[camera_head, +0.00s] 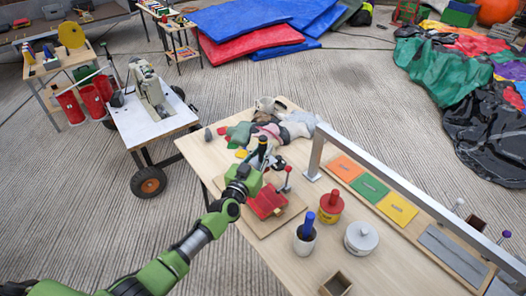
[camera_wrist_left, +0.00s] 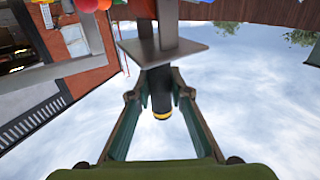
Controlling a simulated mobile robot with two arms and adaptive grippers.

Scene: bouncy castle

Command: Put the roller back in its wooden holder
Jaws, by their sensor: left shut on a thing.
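My left gripper (camera_head: 254,172) is above the near-left part of the table, beside a red block. It is shut on a dark handle with a yellow-orange band, which I take to be the roller (camera_head: 263,145). In the left wrist view the handle (camera_wrist_left: 160,92) sits between the fingertips, with a grey plate (camera_wrist_left: 162,50) beyond it. The roller's working end cannot be made out clearly. A small open square wooden box (camera_head: 336,284), which looks like the wooden holder, stands at the table's near edge. My right gripper is not in view.

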